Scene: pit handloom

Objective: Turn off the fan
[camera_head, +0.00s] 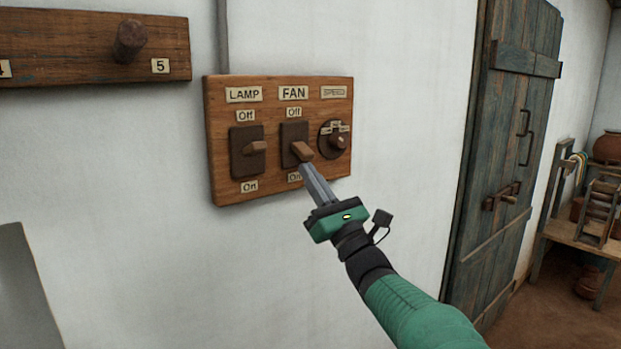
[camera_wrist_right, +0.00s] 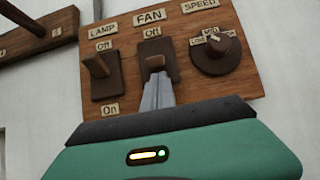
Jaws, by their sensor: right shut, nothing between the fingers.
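A wooden switch board (camera_head: 228,185) hangs on the white wall. Its FAN switch (camera_head: 302,150) sits in the middle, a wooden lever on a dark plate with Off above and On below. It also shows in the right wrist view (camera_wrist_right: 153,62). My right gripper (camera_head: 305,168) is shut and empty. Its fingertips (camera_wrist_right: 157,84) are just below the fan lever, at its lower side. I cannot tell whether they touch it. The lever sticks out from the plate; which way it is set is hard to tell. My left gripper is not in view.
The LAMP switch (camera_head: 255,147) is left of the fan switch, and the SPEED knob (camera_head: 338,141) is close on its right. A peg rail (camera_head: 80,45) is at the upper left. A wooden door (camera_head: 500,150) and a bench (camera_head: 575,238) are at the right.

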